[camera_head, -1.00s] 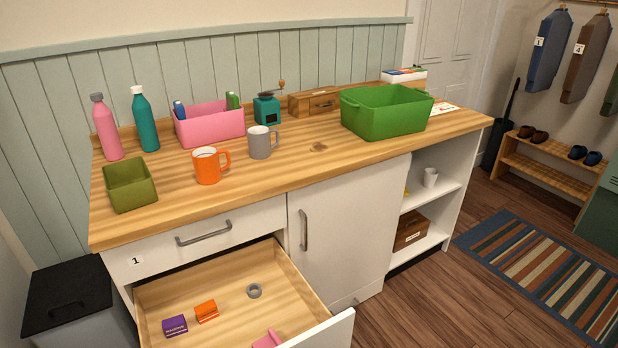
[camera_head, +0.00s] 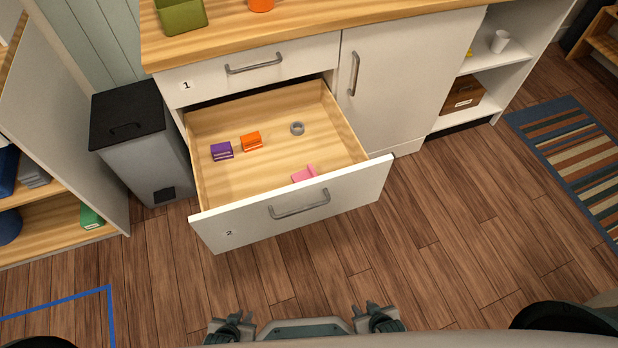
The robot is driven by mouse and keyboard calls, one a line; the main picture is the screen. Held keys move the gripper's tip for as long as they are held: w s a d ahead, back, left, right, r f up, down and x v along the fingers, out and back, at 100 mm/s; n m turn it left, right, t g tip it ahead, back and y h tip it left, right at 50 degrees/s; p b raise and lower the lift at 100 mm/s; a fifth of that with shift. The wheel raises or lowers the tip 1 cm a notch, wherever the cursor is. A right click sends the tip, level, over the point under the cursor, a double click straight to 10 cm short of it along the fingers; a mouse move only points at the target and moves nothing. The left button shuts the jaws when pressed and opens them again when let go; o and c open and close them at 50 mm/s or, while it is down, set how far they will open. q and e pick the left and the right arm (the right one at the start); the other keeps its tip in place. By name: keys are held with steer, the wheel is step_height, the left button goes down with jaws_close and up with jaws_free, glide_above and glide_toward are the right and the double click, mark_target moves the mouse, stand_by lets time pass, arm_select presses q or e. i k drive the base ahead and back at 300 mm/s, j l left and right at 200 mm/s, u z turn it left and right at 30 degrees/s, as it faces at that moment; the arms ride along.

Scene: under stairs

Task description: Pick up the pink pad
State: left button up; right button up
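The pink pad (camera_head: 304,175) lies in the open lower drawer (camera_head: 345,148), close to its front panel, which hides part of it. A purple pad (camera_head: 221,151) and an orange pad (camera_head: 251,141) lie further left in the drawer, and a grey ring, perhaps a tape roll (camera_head: 297,128), lies toward the back. My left gripper (camera_head: 235,325) and my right gripper (camera_head: 378,318) show at the bottom edge, well short of the drawer and apart from it. They are small and partly cut off, so I cannot tell whether they are open.
The drawer front (camera_head: 300,208), marked 2, has a grey handle and sticks out over the wooden floor. The upper drawer (camera_head: 250,72), marked 1, is shut. A grey bin (camera_head: 145,150) stands left of the cabinet. Floor (camera_head: 420,260) between me and the drawer is clear.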

mark_target(310, 173)
steer(key=i+j+z, duration=0.2)
steer(key=j+z, duration=0.25)
steer(key=j, duration=0.4)
steer(key=j+z, duration=0.4)
steer(key=j, duration=0.5)
steer(key=j+z, duration=0.45)
steer(key=j, duration=0.45)
steer(key=k, duration=0.05)
